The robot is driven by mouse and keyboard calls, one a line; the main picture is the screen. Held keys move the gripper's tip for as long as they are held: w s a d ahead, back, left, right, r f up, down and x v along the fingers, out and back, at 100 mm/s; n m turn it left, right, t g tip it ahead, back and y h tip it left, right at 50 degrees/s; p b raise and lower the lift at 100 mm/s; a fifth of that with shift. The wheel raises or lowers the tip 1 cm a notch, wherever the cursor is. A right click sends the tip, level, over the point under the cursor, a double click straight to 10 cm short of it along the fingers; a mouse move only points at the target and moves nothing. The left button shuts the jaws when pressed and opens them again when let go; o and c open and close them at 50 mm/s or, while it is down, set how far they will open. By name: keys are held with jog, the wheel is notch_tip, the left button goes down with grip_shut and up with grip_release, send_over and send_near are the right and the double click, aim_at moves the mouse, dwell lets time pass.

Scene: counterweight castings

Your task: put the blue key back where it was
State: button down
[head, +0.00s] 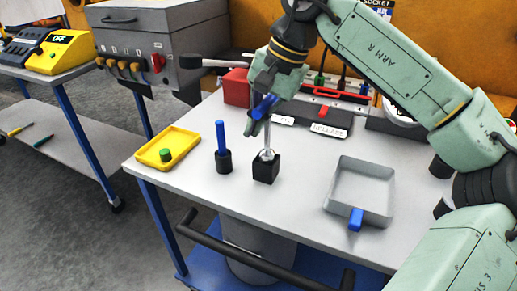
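My gripper (259,118) is above the table, pointing down, and looks shut on a tilted blue bar, seemingly the blue key (265,104). Its fingers partly hide the bar. Below it is a black block (266,171) with a silver knob on top; a thin silver shaft shows just above the knob, and I cannot tell whether it joins the bar. To the left, an upright blue rod (220,135) stands in a dark round base (223,161). Which place the key came from does not show.
A yellow tray (188,146) with a green cylinder (165,155) is at the left. A grey tray (338,205) with a blue tab (356,219) is at the right. A red box (236,87), a rack and a RELEASE label (328,131) are behind. The table's front middle is clear.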

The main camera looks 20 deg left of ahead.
jog(key=shift+f, duration=2.55)
jog(key=c, duration=1.8)
grip_release()
jog(key=shift+r+p, duration=0.15)
jog(key=shift+p, duration=0.15)
jog(key=s+b+v, duration=0.1)
jog(key=v, duration=1.1)
jog(key=shift+w+b, duration=0.3)
jog(key=shift+w, duration=0.15)
